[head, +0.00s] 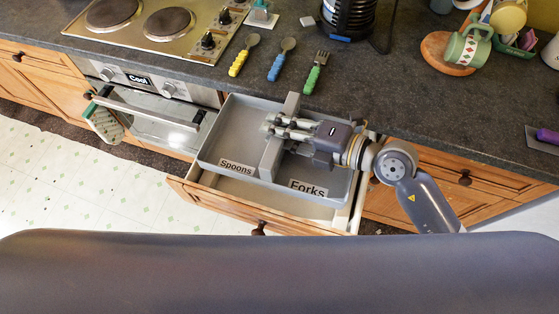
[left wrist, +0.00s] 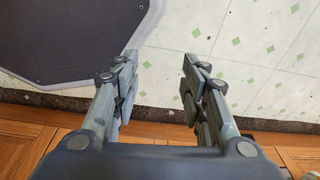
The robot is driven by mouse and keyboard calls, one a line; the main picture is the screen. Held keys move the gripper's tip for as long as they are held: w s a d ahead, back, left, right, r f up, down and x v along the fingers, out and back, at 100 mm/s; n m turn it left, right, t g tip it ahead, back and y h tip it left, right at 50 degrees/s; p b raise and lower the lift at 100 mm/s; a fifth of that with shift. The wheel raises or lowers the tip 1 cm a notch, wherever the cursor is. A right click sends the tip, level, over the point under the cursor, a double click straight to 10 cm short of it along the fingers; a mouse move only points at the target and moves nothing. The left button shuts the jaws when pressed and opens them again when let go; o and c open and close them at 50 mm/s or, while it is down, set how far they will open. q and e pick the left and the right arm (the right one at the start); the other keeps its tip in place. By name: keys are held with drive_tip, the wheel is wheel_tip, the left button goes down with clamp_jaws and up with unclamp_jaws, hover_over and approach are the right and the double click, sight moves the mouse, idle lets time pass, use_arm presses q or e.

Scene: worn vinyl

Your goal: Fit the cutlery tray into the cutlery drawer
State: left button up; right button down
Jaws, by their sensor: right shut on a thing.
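The grey cutlery tray (head: 225,127) is over the open cutlery drawer (head: 240,208) in the head view. It has two compartments labelled Spoons and Forks, with a divider between them. Pale drawer floor shows along the tray's front side; I cannot tell whether the tray rests on the drawer bottom or hangs above it. My right gripper (head: 270,127) is shut on the tray's divider and covers part of the Forks compartment. My left gripper (left wrist: 160,68) is open and empty above the floor in the left wrist view; it is not seen in the head view.
A yellow spoon (head: 243,57), a blue spoon (head: 281,60) and a green fork (head: 316,73) lie on the dark counter behind the drawer. A hob (head: 150,25) and an oven with a towel (head: 104,122) are at left.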

use_arm(q)
drive_tip(key=s+a+f+g+b, duration=0.1)
drive_tip(key=s+f+b, duration=0.2)
drive_tip(key=s, duration=0.4)
use_arm(e)
drive_tip(key=f+b, duration=0.1)
drive_tip(key=f, duration=1)
drive_tip(key=f+b, duration=0.1)
drive_tip(key=f, duration=0.5)
drive_tip(key=shift+s+a+f+b, duration=0.1)
drive_tip(key=shift+s+f+b, duration=0.1)
drive_tip(key=shift+s+b, duration=0.15)
drive_tip(key=shift+f, duration=0.15)
drive_tip(key=c, duration=1.4)
unclamp_jaws()
drive_tip(key=shift+o, duration=0.2)
drive_tip(key=shift+s+d, duration=0.2)
drive_tip(key=shift+d, duration=0.15)
use_arm(q)
drive_tip(key=w+f, duration=0.1)
drive_tip(key=w+f+b, duration=0.1)
drive_tip(key=f, duration=0.1)
drive_tip(key=f+b, duration=0.1)
drive_tip(key=f, duration=0.1)
drive_tip(key=shift+w, duration=0.4)
use_arm(e)
drive_tip(key=v, duration=1.1)
drive_tip(key=shift+s+r, duration=0.1)
drive_tip(key=shift+r, duration=0.1)
